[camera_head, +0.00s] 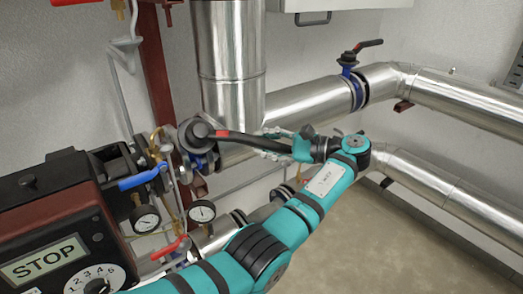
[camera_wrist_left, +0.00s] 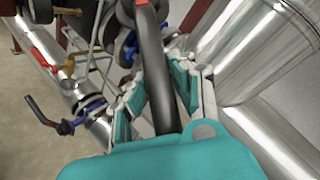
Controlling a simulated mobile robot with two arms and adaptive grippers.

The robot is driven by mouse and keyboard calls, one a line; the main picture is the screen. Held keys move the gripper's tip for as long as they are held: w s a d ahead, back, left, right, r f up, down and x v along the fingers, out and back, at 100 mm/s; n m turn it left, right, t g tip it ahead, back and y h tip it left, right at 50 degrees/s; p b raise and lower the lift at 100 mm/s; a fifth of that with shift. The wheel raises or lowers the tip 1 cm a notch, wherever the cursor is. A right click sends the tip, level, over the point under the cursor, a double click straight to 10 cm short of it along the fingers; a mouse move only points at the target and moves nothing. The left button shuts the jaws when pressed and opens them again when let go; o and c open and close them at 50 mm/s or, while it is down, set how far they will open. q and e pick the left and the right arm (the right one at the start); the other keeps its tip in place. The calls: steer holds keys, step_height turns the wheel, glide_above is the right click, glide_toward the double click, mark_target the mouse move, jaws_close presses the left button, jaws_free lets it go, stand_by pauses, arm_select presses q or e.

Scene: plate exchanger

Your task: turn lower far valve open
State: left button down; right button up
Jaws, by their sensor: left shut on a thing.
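A valve (camera_head: 197,137) with a long black lever (camera_head: 247,141) sits on the silver pipe, left of centre in the head view. The lever has a red band near the valve and points right. My left gripper (camera_head: 290,146) is around the lever's right part. In the wrist view the lever (camera_wrist_left: 151,55) runs between the teal finger pads of my left gripper (camera_wrist_left: 157,75), shut on it. I cannot tell which is the lower far valve. My right gripper is not in view.
A control box with a STOP display (camera_head: 43,262) fills the lower left. Gauges (camera_head: 202,211) and a blue lever (camera_head: 140,180) are beside it. A thick vertical pipe (camera_head: 229,60) rises behind. Another handle (camera_wrist_left: 42,112) shows at left in the wrist view.

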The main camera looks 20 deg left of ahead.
arm_select(q)
steer(key=shift+w+a+r+n+g, duration=0.1)
steer(key=shift+w+r+n+g, duration=0.2)
steer(key=shift+w+r+n, duration=0.25)
steer(key=c, duration=1.1)
jaws_free()
steer(key=shift+f, duration=0.15)
step_height(320, 180, up, 9)
steer(key=shift+s+r, duration=0.1)
steer(key=shift+r, duration=0.1)
steer(key=shift+s+r, duration=0.1)
steer(key=shift+r, duration=0.25)
steer(key=shift+w, duration=0.2)
